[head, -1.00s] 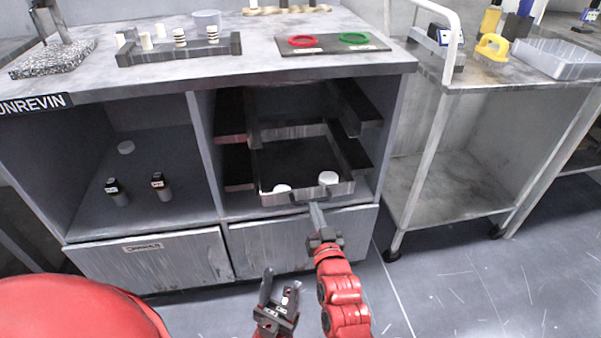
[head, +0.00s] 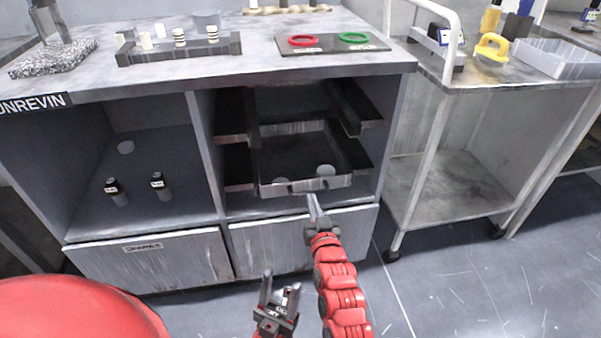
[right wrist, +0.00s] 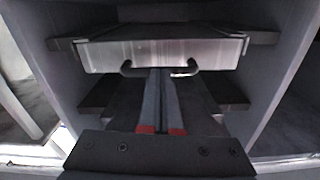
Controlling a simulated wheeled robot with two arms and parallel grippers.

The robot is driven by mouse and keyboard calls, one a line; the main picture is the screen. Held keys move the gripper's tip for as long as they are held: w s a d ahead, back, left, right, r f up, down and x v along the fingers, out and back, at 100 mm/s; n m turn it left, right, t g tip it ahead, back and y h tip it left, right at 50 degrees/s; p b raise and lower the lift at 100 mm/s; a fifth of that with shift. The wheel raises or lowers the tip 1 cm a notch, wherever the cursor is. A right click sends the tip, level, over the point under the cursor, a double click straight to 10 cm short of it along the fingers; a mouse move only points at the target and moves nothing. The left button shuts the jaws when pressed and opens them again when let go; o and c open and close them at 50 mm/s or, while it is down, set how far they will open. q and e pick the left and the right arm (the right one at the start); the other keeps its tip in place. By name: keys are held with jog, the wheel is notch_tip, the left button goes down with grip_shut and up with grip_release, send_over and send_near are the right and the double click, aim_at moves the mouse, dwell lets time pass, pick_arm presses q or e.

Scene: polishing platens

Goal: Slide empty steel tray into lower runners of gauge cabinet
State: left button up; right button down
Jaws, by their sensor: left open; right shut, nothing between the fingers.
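The steel tray (head: 305,187) is inside the right-hand bay of the gauge cabinet (head: 205,150), its front wall facing me. Its front also shows in the right wrist view (right wrist: 160,52), with dark runners on both sides. I cannot tell clearly which pair bears it. Pale round spots show at its front; I cannot tell what they are. My right gripper (head: 312,200) is shut and empty. Its fingers (right wrist: 160,75) point at the middle of the tray's handle (right wrist: 190,70) and hide part of it; contact is unclear. My left gripper (head: 278,290) is open and empty, low before the cabinet.
Two dark bottles (head: 158,184) stand in the left bay. The cabinet top carries a rack (head: 180,50) and a plate with a red ring (head: 303,41) and a green ring (head: 354,37). A steel trolley (head: 440,185) stands close on the right.

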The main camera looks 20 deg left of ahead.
jog(key=shift+x, duration=1.95)
jog(key=shift+s+d, duration=0.15)
jog(key=shift+s, duration=0.05)
jog(key=p+v, duration=0.5)
jog(key=v, duration=1.5)
